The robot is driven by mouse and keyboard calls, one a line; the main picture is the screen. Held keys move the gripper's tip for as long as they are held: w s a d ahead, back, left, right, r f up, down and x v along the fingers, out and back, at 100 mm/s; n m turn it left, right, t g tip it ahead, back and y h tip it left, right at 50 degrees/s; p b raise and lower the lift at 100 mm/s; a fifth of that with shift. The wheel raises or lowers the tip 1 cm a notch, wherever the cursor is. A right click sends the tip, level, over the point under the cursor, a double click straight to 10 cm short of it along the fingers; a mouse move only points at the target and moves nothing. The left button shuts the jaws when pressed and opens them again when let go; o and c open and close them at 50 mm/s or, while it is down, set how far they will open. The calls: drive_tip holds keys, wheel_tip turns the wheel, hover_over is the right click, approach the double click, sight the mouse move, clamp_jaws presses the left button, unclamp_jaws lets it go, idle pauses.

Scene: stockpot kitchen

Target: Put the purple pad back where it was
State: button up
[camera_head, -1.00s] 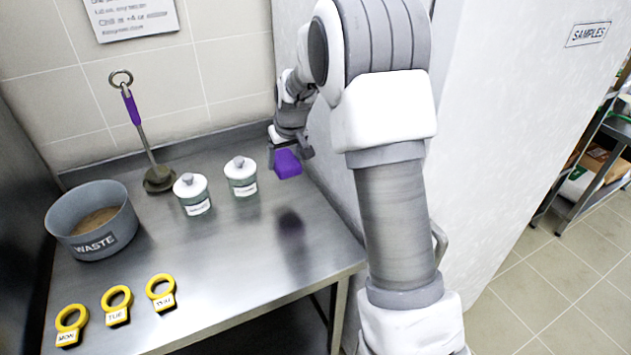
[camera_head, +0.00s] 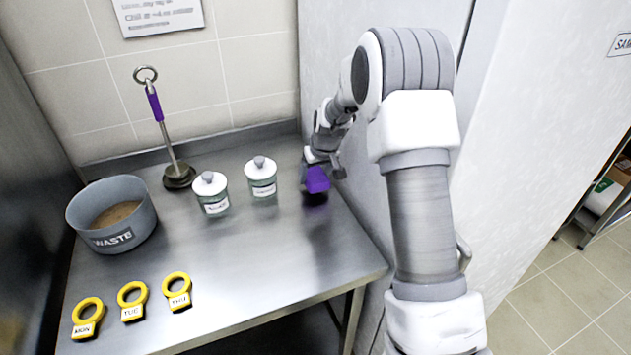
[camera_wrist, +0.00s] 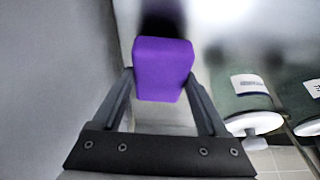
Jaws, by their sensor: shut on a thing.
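The purple pad (camera_head: 317,180) is held between the two fingers of my gripper (camera_head: 322,162). In the head view it is low over the right part of the steel counter (camera_head: 262,270), with a dark shadow just under it; I cannot tell whether it touches the counter. In the wrist view the purple pad (camera_wrist: 162,68) sits between the fingertips of my gripper (camera_wrist: 162,85), with a dark shadow beyond it. The pad is to the right of two lidded jars, apart from them.
Two white-lidded jars (camera_head: 211,194) (camera_head: 261,178) stand left of the pad. A grey WASTE pot (camera_head: 112,217), a purple-handled ladle-like tool (camera_head: 165,135) and several yellow ring tags (camera_head: 133,300) are further left. A pale wall (camera_head: 318,60) rises close on the right.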

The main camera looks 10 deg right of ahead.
drive_tip(key=shift+f, duration=1.2)
drive_tip(key=shift+f, duration=0.2)
drive_tip(key=o, duration=1.2)
drive_tip(key=shift+r, duration=0.1)
